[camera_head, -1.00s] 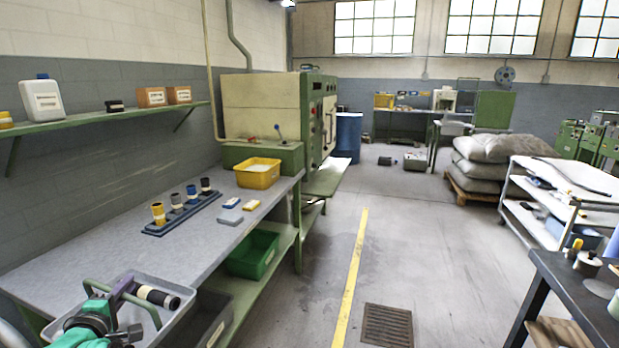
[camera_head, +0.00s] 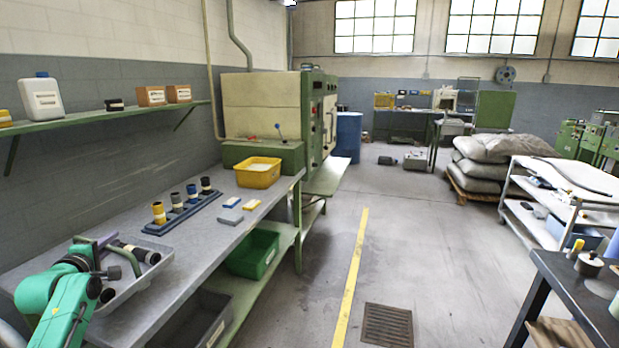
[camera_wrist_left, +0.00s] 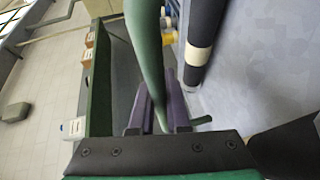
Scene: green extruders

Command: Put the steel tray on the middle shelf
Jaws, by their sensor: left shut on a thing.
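The steel tray (camera_head: 148,284) is grey and shallow with a green bar handle, at the near left of the head view over the workbench. A dark cylinder with a pale band (camera_head: 140,253) lies in it. My left gripper (camera_head: 104,246) has purple fingers and is shut on the tray's handle; in the left wrist view the fingers (camera_wrist_left: 160,112) close around the green bar (camera_wrist_left: 150,60). I cannot tell whether the tray touches the bench top. My right gripper is out of view. A green wall shelf (camera_head: 95,118) is above the bench.
The workbench (camera_head: 215,238) also holds a blue rack of several cylinders (camera_head: 182,215), small blocks and a yellow bin (camera_head: 258,172). A green bin (camera_head: 252,255) and a dark bin (camera_head: 190,322) sit below. A white shelved trolley (camera_head: 575,200) stands right.

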